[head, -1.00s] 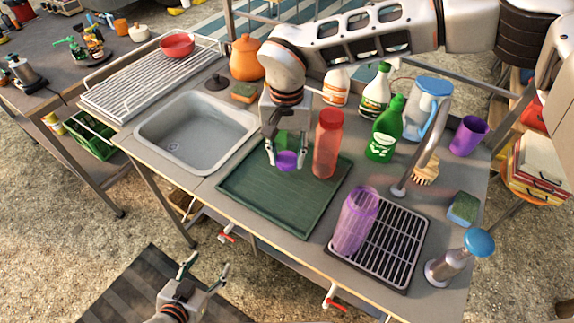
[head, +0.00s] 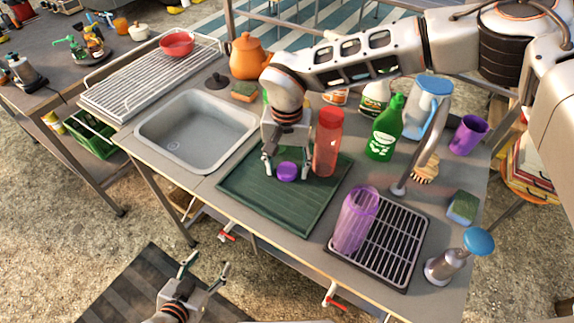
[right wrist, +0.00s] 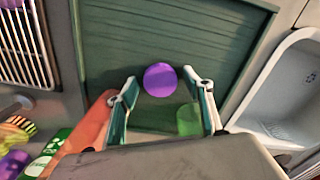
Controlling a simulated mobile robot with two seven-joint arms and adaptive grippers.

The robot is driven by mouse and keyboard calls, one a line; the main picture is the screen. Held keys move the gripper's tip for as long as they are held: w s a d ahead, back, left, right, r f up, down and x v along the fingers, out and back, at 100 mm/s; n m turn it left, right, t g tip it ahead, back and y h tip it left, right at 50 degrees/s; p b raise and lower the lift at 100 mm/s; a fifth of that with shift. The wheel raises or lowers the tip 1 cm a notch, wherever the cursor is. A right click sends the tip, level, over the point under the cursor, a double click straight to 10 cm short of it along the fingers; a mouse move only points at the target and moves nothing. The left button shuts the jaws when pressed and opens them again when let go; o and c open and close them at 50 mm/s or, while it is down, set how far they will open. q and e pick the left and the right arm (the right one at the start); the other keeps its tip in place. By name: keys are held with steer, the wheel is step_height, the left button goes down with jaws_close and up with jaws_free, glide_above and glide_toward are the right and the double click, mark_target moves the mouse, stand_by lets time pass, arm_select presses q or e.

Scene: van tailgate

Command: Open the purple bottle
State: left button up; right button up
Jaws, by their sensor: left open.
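The purple bottle (head: 355,222) is translucent and stands upright at the left part of the black drain rack (head: 412,240), with no cap visible on its top. A round purple cap (head: 287,172) lies on the green tray (head: 245,200); it also shows in the right wrist view (right wrist: 160,80). My right gripper (head: 287,166) is open over the tray, its fingers on either side of the cap and apart from it; the right wrist view shows the spread fingers (right wrist: 161,77). My left gripper (head: 206,270) is open and empty, low in front of the counter.
A red bottle (head: 327,143) stands close right of my right gripper, with a green bottle (head: 385,130) beyond it. A faucet (head: 425,160) rises behind the rack. A translucent green object (right wrist: 188,120) is near one finger. The sink (head: 195,130) is left of the tray.

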mark_target(287, 170)
step_height(287, 170, up, 12)
steer(key=shift+r+b, duration=0.2)
steer(key=shift+b, duration=0.2)
stand_by(0.3)
